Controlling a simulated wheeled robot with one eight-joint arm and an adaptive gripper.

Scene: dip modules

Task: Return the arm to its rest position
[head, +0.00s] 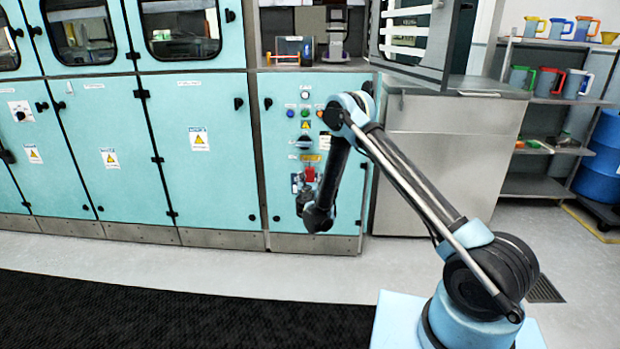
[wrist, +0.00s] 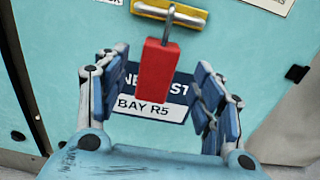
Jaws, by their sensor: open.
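My gripper (head: 303,186) is at the front of the teal cabinet panel, at the end of my arm, which bends down from a raised elbow. In the wrist view my gripper (wrist: 160,88) is open, with its fingers spread left and right. A red block (wrist: 155,72) hangs from a metal hook (wrist: 170,22) and shows between the fingers, touching neither in the picture. It also shows in the head view as a small red piece (head: 310,174). I cannot tell how far the fingertips are from the panel.
A steel cabinet (head: 445,160) stands right of the panel. Shelves with jugs (head: 550,100) and a blue drum (head: 600,160) are far right. A black mat (head: 180,315) covers floor in front.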

